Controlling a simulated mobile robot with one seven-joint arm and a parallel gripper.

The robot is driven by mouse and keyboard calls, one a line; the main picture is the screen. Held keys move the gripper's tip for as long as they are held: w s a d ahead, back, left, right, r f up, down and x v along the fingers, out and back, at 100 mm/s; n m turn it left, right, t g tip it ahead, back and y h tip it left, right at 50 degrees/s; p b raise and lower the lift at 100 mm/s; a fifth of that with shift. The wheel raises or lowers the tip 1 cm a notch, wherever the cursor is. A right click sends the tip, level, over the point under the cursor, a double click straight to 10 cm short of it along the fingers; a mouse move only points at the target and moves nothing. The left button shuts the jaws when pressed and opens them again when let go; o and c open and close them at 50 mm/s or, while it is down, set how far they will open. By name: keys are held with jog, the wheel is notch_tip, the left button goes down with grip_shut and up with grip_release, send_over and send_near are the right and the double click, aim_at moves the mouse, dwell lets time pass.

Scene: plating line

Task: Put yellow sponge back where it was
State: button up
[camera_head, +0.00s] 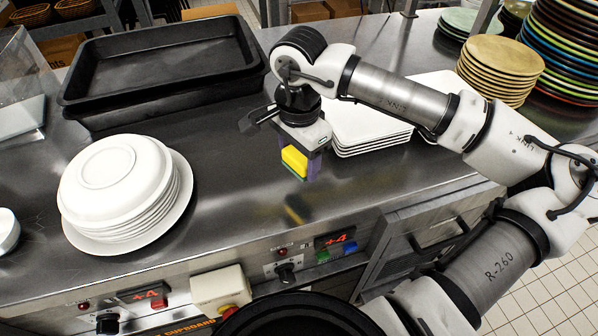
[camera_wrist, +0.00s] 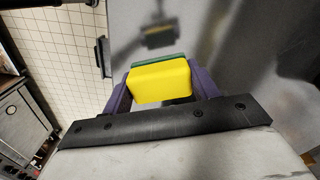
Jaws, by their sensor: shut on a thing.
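The yellow sponge (camera_head: 294,161) has a green layer on one side and is held between the purple fingers of my gripper (camera_head: 303,167). In the wrist view the sponge (camera_wrist: 160,82) sits between both fingers of the gripper (camera_wrist: 160,88), with its yellow face toward the camera and the green layer behind. In the head view the gripper points down over the bare steel counter (camera_head: 235,175), between the upturned white bowls and the square white plates. The wrist view shows a blurred reflection in the steel beyond the sponge. I cannot tell the exact gap to the counter.
Upturned white bowls on a plate (camera_head: 120,185) stand left. Black trays (camera_head: 165,65) lie behind. Square white plates (camera_head: 365,125) are close right of the gripper. Tan plates (camera_head: 500,70) and a coloured plate stack (camera_head: 565,45) stand back right. The counter's front middle is clear.

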aim_at(299, 154)
jog(key=shift+f+p, duration=0.5)
jog(key=shift+f, duration=2.7)
jog(key=shift+f, duration=0.15)
jog(key=o, duration=1)
notch_tip(299, 154, up, 12)
jog(key=b, duration=0.3)
jog(key=shift+r, duration=0.2)
